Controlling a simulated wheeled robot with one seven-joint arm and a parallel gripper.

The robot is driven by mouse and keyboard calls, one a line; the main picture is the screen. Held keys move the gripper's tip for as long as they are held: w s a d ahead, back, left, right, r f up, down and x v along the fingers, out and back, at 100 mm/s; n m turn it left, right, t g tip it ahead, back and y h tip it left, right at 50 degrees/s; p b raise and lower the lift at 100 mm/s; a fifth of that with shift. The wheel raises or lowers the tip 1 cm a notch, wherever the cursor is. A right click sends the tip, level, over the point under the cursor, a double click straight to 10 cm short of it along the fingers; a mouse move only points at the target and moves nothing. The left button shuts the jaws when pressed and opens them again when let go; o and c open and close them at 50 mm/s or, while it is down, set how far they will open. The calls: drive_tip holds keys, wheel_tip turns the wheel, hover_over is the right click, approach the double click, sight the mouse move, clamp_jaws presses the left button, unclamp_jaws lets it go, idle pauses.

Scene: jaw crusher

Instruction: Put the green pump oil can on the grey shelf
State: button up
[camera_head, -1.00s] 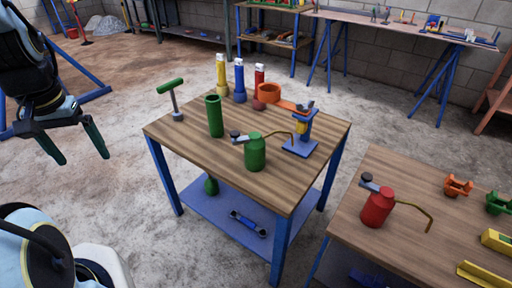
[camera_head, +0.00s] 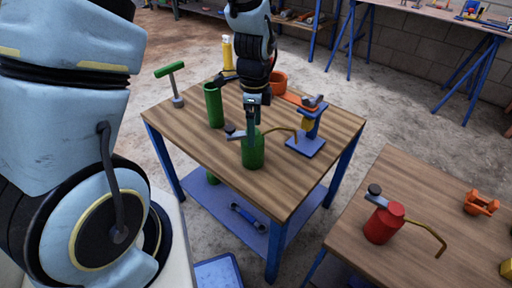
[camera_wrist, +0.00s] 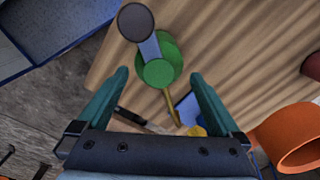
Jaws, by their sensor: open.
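The green pump oil can (camera_head: 253,152) stands upright on the wooden top of the nearer table, with a thin brass spout to the right and a dark round thumb knob. My gripper (camera_head: 252,128) is above and just behind it, pointing down. In the wrist view the can (camera_wrist: 168,60) lies beyond the fingertips, roughly between their lines, and my gripper (camera_wrist: 158,75) is open with nothing between its fingers. Whether a finger touches the can is unclear. No grey shelf can be picked out with certainty.
A green cylinder (camera_head: 213,105) and a green-handled tool (camera_head: 172,80) stand left of the can. A blue stand (camera_head: 307,140) and an orange ring-shaped part (camera_head: 278,82) are to its right and behind. A red oil can (camera_head: 383,222) stands on the right table.

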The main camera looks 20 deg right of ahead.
drive_tip(key=shift+a+f+p, duration=0.15)
drive_tip(key=shift+f, duration=1.35)
drive_tip(key=shift+a+f+p, duration=0.1)
drive_tip(key=shift+f+p, duration=0.05)
drive_tip(key=shift+f, duration=1.3)
clamp_jaws()
